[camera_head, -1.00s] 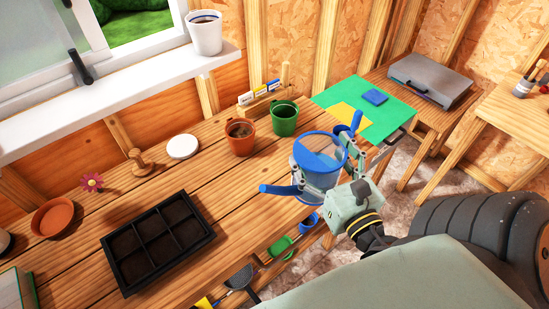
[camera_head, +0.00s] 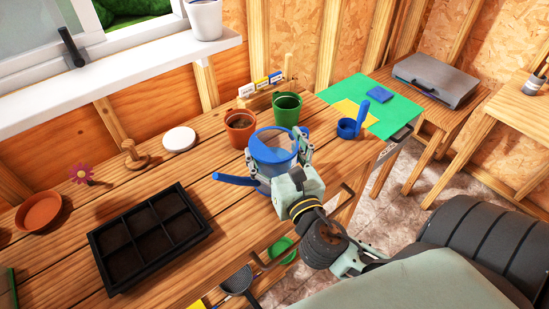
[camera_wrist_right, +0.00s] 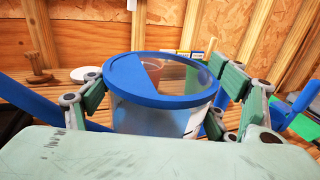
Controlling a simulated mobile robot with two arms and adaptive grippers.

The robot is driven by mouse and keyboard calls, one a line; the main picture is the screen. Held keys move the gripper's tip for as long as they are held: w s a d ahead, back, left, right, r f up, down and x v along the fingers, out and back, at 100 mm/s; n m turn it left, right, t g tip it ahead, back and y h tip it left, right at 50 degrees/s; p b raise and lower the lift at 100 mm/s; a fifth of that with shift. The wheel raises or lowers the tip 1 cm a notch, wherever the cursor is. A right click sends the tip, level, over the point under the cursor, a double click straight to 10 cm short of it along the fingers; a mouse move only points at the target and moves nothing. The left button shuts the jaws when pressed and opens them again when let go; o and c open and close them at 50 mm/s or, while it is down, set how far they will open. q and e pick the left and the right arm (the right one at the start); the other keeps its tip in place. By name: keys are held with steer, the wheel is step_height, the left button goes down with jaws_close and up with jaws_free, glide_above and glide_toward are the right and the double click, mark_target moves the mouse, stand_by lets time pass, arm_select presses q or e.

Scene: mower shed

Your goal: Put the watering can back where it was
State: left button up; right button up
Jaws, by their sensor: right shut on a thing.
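The watering can (camera_head: 274,154) has a clear body with a blue rim and a blue spout pointing left. It is upright at the front part of the wooden workbench (camera_head: 160,280), close in front of the terracotta pot. My right gripper (camera_head: 285,160) is shut on the can, its fingers on both sides of the body. In the right wrist view the can (camera_wrist_right: 160,115) fills the space between the green finger pads. I cannot tell whether its base touches the bench. My left gripper is not in view.
Behind the can stand a terracotta pot (camera_head: 240,128) and a green pot (camera_head: 287,109). A black seed tray (camera_head: 150,236) lies left. Right are a blue scoop (camera_head: 348,128) and green mat (camera_head: 345,92). Bare bench shows between tray and can.

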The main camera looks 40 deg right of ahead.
steer(key=shift+f, duration=1.2)
steer(key=shift+f+b, duration=0.2)
steer(key=shift+b, duration=0.15)
steer(key=o, duration=1.9)
steer(key=shift+c, duration=0.2)
steer(key=shift+s+r, duration=0.1)
steer(key=shift+r, duration=0.1)
steer(key=b+v, duration=0.2)
steer(key=v, duration=1)
